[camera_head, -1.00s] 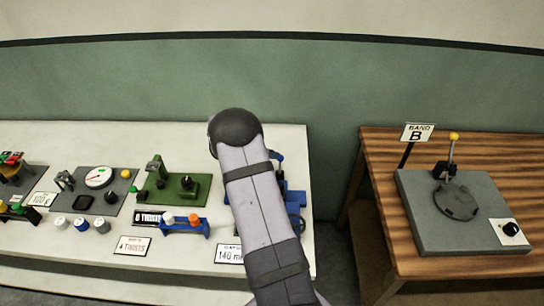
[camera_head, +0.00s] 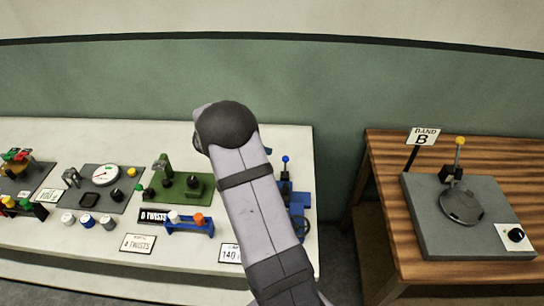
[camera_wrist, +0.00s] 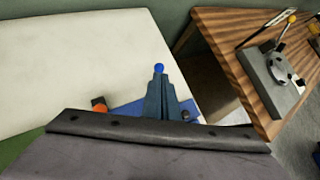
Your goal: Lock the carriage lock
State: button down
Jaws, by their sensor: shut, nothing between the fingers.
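A blue device (camera_head: 297,198) with an upright lever and blue ball knob (camera_head: 285,159) stands at the right end of the white bench, partly behind my arm. A yellow-knobbed lever (camera_head: 459,142) stands on a grey plate on the wooden table. No label shows which is the carriage lock. My gripper (camera_wrist: 160,128) shows as a dark bar low in the wrist view, shut and empty.
A green device (camera_head: 182,187), a blue rack (camera_head: 188,226) with white and orange knobs, and a gauge plate (camera_head: 105,176) stand left on the white bench (camera_head: 60,245). A gap separates it from the wooden table (camera_head: 390,150). The bench's back strip is clear.

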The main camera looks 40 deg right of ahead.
jog(key=shift+w+a+r+b, duration=0.2)
jog(key=shift+a+r, duration=0.3)
jog(key=shift+r, duration=0.3)
jog(key=shift+w+a+r+b, duration=0.2)
jog(key=shift+a+r, duration=0.25)
jog(key=shift+r, duration=0.35)
jog(key=shift+w+a+r+b, duration=0.1)
jog(key=shift+w+a+r, duration=0.1)
jog(key=shift+a+r, duration=0.45)
jog(key=shift+d+r, duration=0.15)
